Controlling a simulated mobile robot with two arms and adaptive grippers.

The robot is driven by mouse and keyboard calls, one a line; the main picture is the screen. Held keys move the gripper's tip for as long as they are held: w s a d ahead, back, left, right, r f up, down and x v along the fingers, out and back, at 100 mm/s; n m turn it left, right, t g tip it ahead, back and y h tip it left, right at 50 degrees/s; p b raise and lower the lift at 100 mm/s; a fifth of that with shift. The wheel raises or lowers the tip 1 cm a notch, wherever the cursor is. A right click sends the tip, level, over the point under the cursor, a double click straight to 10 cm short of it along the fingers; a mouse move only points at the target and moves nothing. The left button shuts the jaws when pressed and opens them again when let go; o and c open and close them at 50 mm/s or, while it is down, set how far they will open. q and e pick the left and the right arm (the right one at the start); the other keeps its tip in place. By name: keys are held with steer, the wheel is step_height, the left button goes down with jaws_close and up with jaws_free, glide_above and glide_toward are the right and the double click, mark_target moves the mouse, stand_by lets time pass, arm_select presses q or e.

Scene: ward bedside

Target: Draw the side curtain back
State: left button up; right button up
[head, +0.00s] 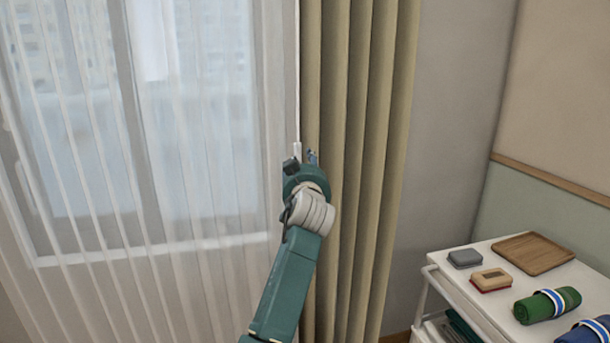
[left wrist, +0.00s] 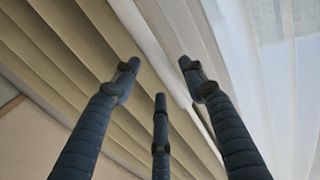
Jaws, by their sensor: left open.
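The beige side curtain (head: 378,110) hangs in deep vertical folds at the right of the window. A sheer white curtain (head: 215,130) hangs to its left. A thin white vertical strip or wand (head: 297,110) shows where the two meet. My left gripper (head: 304,157) is at the beige curtain's left edge, seen from behind, with its fingers mostly hidden. In the left wrist view its three dark fingers (left wrist: 160,80) are spread, with beige folds (left wrist: 65,50) and sheer cloth beyond. No cloth shows gripped; whether the fingers touch it I cannot tell. My right gripper is not in view.
A white trolley (head: 475,288) stands at the lower right, clear of my left arm. It carries a wooden tray (head: 533,254), a grey box (head: 465,258), a red-and-beige block (head: 491,280), and rolled green (head: 535,308) and blue cloths. Bare wall separates trolley and curtain.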

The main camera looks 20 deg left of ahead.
arm_select(q)
steer(key=v, duration=1)
steer(key=shift+d, duration=0.2)
steer(key=shift+w, duration=0.1)
steer(key=s+d+f+m+g+h, duration=0.1)
steer(key=d+f+m+g+h, duration=0.15)
steer(key=f, duration=1.75)
steer(key=s+d+f+m+g+h, duration=0.1)
steer(key=d+f+m+g+h, duration=0.15)
steer(key=f, duration=1.75)
steer(key=s+f+m+g, duration=0.1)
steer(key=s+f, duration=0.4)
steer(key=f, duration=0.4)
steer(key=s+f+g, duration=0.2)
steer(key=s+f, duration=0.2)
steer(key=f, duration=0.4)
steer(key=s+a+f+g+h, duration=0.15)
steer(key=s+f+g, duration=0.25)
steer(key=s+f, duration=1.85)
steer(key=s+a+f+g, duration=0.1)
steer(key=s+a+f, duration=0.1)
steer(key=s, duration=0.8)
steer(key=s+a+f+g, duration=0.1)
steer(key=s+a+f, duration=0.1)
steer(key=s, duration=0.9)
steer(key=s+a+f+g, duration=0.2)
steer(key=s+f, duration=0.1)
steer(key=s, duration=0.8)
steer(key=shift+f, duration=0.4)
